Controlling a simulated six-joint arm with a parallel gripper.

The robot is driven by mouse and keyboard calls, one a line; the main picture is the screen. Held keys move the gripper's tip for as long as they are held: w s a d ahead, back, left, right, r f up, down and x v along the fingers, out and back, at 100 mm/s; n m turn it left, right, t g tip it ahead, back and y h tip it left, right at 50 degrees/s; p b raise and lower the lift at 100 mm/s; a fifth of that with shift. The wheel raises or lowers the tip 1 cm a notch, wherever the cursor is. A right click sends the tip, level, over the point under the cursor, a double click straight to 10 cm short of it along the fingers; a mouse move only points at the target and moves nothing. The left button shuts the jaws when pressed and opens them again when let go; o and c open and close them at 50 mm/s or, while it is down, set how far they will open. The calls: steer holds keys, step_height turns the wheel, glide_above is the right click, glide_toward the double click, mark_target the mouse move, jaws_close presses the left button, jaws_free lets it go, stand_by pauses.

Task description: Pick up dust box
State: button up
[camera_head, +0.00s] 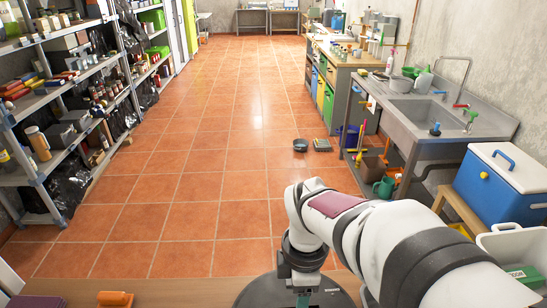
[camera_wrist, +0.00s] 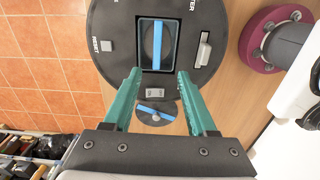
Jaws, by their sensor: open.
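In the wrist view a dark round device (camera_wrist: 110,25) with RESET and partly visible lettering lies on a wooden surface. A rectangular box with a blue bar across it (camera_wrist: 157,45) sits in a recess in its middle; this looks like the dust box. My gripper (camera_wrist: 158,73) is open, its two teal fingers pointing towards the device, with the box between and just beyond the fingertips. Nothing is held. In the head view my gripper (camera_head: 302,297) hangs over the dark device (camera_head: 265,292) at the bottom edge, and my arm hides part of it.
A smaller dark disc with a blue bar (camera_wrist: 157,114) shows between the fingers. A magenta-rimmed round object (camera_wrist: 275,38) stands at the right. An orange object (camera_head: 115,298) lies on the wooden surface at lower left. Shelves (camera_head: 60,110) and a sink bench (camera_head: 430,115) flank open tiled floor.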

steer(key=f, duration=1.5)
steer(key=shift+w+d+f, duration=0.1)
steer(key=shift+w+f, duration=0.2)
steer(key=shift+f, duration=0.05)
jaws_close()
